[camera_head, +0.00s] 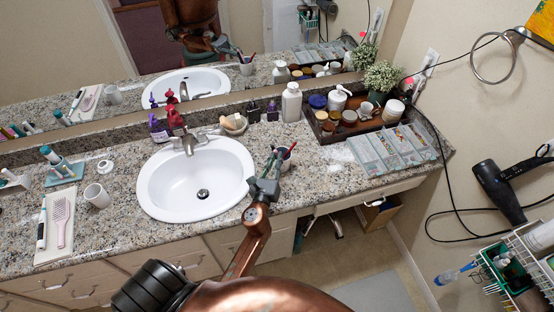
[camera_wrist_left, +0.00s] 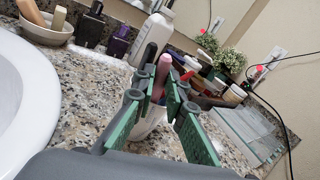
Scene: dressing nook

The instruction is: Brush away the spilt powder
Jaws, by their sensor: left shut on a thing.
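My left gripper (camera_head: 270,170) is at the white cup (camera_head: 286,160) on the counter, right of the basin. In the left wrist view, its green fingers (camera_wrist_left: 157,98) close around a pink handle (camera_wrist_left: 161,76) that stands in the cup (camera_wrist_left: 150,122). A dark handle stands beside it, and the lower ends are hidden in the cup. A pale, whitish patch (camera_head: 338,151) that looks like the spilt powder lies on the granite between the cup and the glass-lidded boxes. My right gripper is not in view.
The basin (camera_head: 158,190) lies left of the cup. A tall white bottle (camera_head: 291,104) stands behind it. A dark tray (camera_head: 418,117) of jars and the lidded boxes (camera_head: 373,158) stand to the right. A hair dryer (camera_head: 498,190) and its cord hang at the right wall.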

